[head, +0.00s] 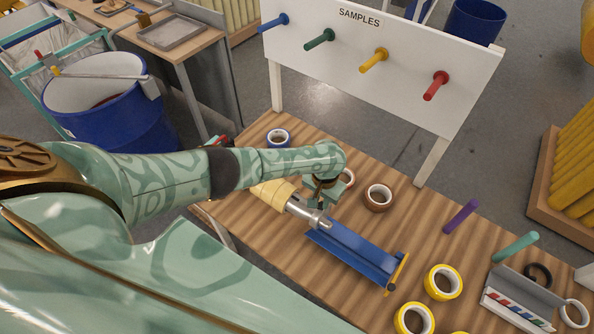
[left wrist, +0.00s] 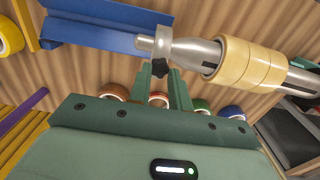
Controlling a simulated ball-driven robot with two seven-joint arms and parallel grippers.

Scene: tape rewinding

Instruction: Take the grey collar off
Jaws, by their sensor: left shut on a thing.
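The grey collar (left wrist: 162,43) sits around the narrow end of the metal spindle (left wrist: 197,52) in the left wrist view, with a dark knob (left wrist: 160,70) on its side. In the head view the collar (head: 316,220) is small and partly covered by my left gripper (head: 319,200). The fingers of my left gripper (left wrist: 161,80) are shut on the collar at its knob. Pale tan tape rolls (left wrist: 245,66) sit on the thicker part of the spindle, and they also show in the head view (head: 272,193). My right gripper is in neither view.
A blue trough (head: 350,250) lies beyond the spindle's end on the wooden table (head: 290,265). Loose tape rolls stand around: blue (head: 278,138), brown (head: 378,196) and yellow (head: 443,282). A white sample board (head: 400,62) rises behind.

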